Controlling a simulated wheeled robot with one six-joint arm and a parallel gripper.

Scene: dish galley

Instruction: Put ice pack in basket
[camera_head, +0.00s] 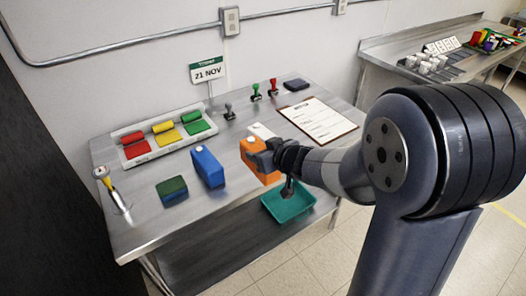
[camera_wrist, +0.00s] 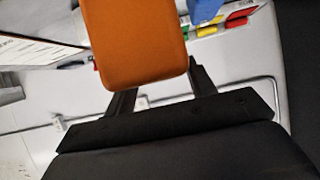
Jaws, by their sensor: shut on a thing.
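My gripper (camera_head: 264,158) is shut on an orange rounded block (camera_head: 250,148) that looks like the ice pack, with a small pale cap on top. In the wrist view the orange block (camera_wrist: 135,40) stands between the two dark fingers (camera_wrist: 160,88). It is over the table's front right part; I cannot tell whether it touches the top.
On the steel table (camera_head: 235,190) stand a similar blue block (camera_head: 207,167), a green-topped sponge (camera_head: 172,190), a tray of coloured pads (camera_head: 135,152), several stamps, a clipboard (camera_head: 319,120) and a date sign (camera_head: 206,71). A second counter (camera_head: 385,50) with cups is at the back right.

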